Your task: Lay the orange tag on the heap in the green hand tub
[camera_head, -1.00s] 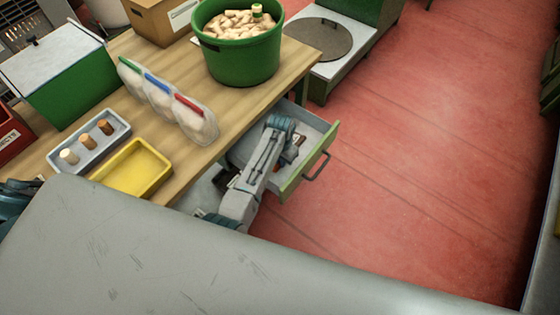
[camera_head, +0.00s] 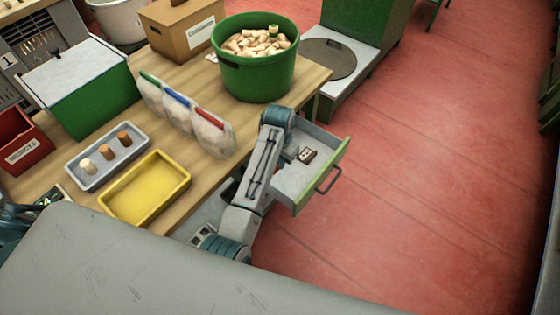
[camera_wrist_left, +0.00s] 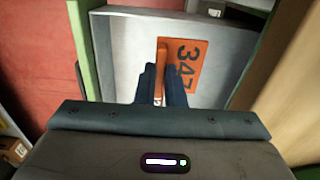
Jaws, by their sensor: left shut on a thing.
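The orange tag (camera_wrist_left: 188,66), marked 347, shows in the left wrist view. My left gripper (camera_wrist_left: 162,72) is shut on its raised orange strip, with the drawer's grey floor behind. In the head view my left arm reaches over the open drawer; its fingertips and the tag are hidden there. I cannot tell how high the tag is held. The green hand tub (camera_head: 256,82) stands at the table's far right corner, beyond the arm. It holds a heap of pale corks (camera_head: 246,44), with a green-banded cork on top. My right gripper is out of view.
The open drawer (camera_head: 290,188) holds a small dark-and-white item (camera_head: 307,155). A yellow tray (camera_head: 148,190), a grey tray with corks (camera_head: 84,178) and a cardboard box (camera_head: 180,35) are on the table.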

